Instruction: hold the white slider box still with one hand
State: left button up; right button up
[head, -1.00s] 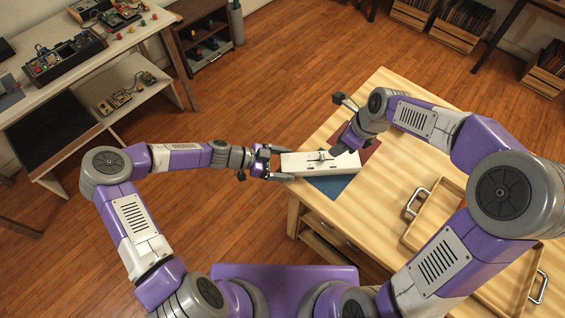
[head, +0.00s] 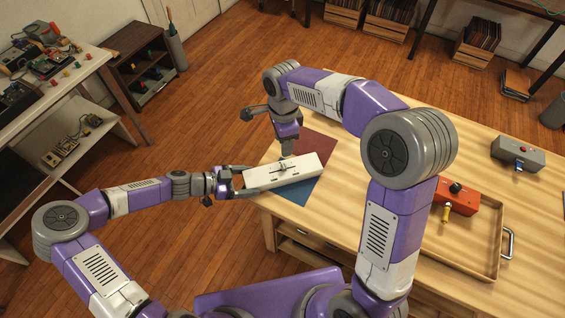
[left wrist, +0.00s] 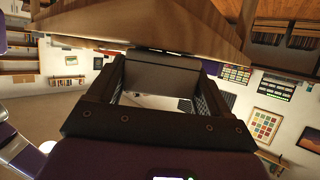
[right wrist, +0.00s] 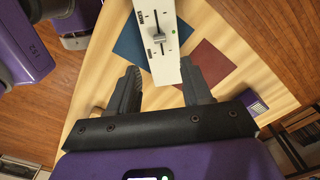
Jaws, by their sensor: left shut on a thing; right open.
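The white slider box (head: 298,173) lies over a blue and maroon mat on the wooden table, its left end near the table edge. Its slider knob is near the middle of the top. My left gripper (head: 243,182) is shut on the box's left end; in the left wrist view (left wrist: 162,75) a shaded grey face fills the gap between its fingers. My right gripper (head: 287,152) is at the box's far side, near the slider. In the right wrist view (right wrist: 160,72) its fingers are open, with the box (right wrist: 152,20) reaching between them, close to the right finger.
A wooden tray (head: 497,240) with a red box (head: 458,197) stands right on the table, partly behind my right arm. A grey box (head: 517,155) is at the far right. The blue mat part (head: 300,193) and maroon part (head: 318,146) lie under the slider box.

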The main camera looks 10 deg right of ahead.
aim_at(284, 166)
notch_tip(284, 166, down, 11)
jog(key=shift+f, duration=0.2)
dwell(0.3)
grip_shut()
